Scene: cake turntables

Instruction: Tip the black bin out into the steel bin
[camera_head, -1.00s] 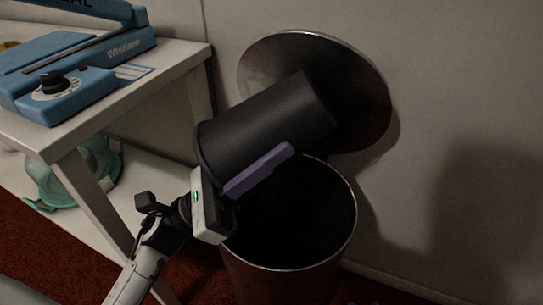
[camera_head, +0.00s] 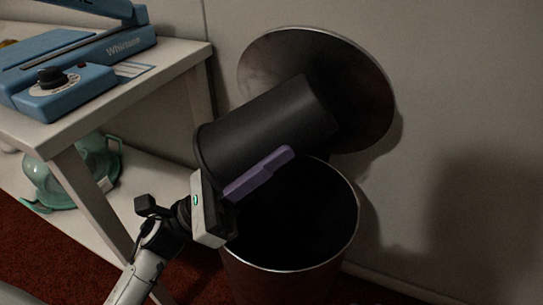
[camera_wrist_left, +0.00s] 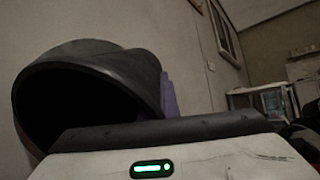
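The black bin (camera_head: 265,125) is held tilted above the steel bin in the head view. Its closed end points to the upper right, near the raised lid, and its rim faces lower left. My left gripper (camera_head: 262,172) is shut on the black bin, with one purple finger along its lower side. The other finger is hidden. The left wrist view shows the black bin (camera_wrist_left: 95,60) with its dark mouth at the left. The steel bin (camera_head: 345,237) stands upright on the floor, open, its visible inside dark. My right gripper is not in view.
The steel bin's round lid (camera_head: 365,90) stands raised against the wall, close behind the black bin. A white table (camera_head: 150,85) at the left carries a blue appliance (camera_head: 65,90). A green-teal object (camera_head: 75,180) sits on its lower shelf. The wall (camera_head: 470,110) at the right is bare.

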